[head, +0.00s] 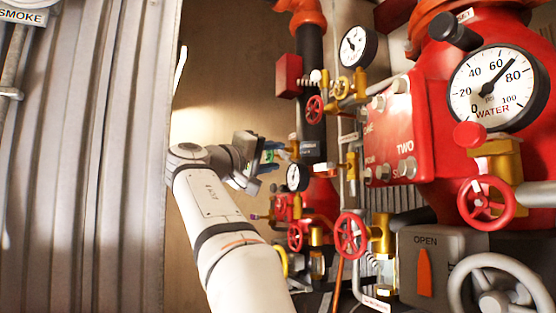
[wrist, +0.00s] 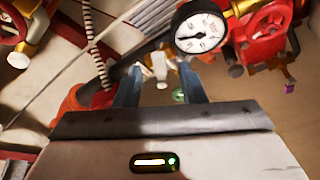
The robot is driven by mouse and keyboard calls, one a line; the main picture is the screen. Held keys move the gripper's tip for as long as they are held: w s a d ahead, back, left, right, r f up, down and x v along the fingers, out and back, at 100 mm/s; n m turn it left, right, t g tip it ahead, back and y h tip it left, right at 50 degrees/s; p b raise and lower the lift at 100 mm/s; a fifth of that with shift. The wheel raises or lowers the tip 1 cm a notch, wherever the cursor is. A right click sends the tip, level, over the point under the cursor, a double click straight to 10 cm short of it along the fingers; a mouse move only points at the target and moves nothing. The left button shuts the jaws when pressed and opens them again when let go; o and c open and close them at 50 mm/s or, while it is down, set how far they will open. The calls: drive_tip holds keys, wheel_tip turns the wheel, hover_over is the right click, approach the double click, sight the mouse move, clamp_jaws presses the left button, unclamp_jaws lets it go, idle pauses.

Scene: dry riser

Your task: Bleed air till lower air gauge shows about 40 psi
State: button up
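The lower small gauge (head: 297,177) has a white dial and dark rim, just right of my gripper (head: 270,155). It is larger in the wrist view (wrist: 200,28), upper right of the fingers; its reading is too small to tell. In the wrist view my gripper's two fingers (wrist: 160,75) stand apart. A small pale fitting with a brass part (wrist: 160,66) shows between the fingertips, with gaps on both sides; I cannot tell how far beyond the tips it is. A second small gauge (head: 357,47) sits higher on the piping.
A large WATER gauge (head: 499,87) at right reads about 70. Red handwheels (head: 350,235) on brass valves crowd the space right of my arm. A red box labelled TWO (head: 395,140) and a grey OPEN indicator (head: 430,265) stand nearby. Corrugated metal wall (head: 80,150) fills the left.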

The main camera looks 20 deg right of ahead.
drive_tip(key=shift+b+v, duration=0.5)
drive_tip(key=shift+v, duration=2.2)
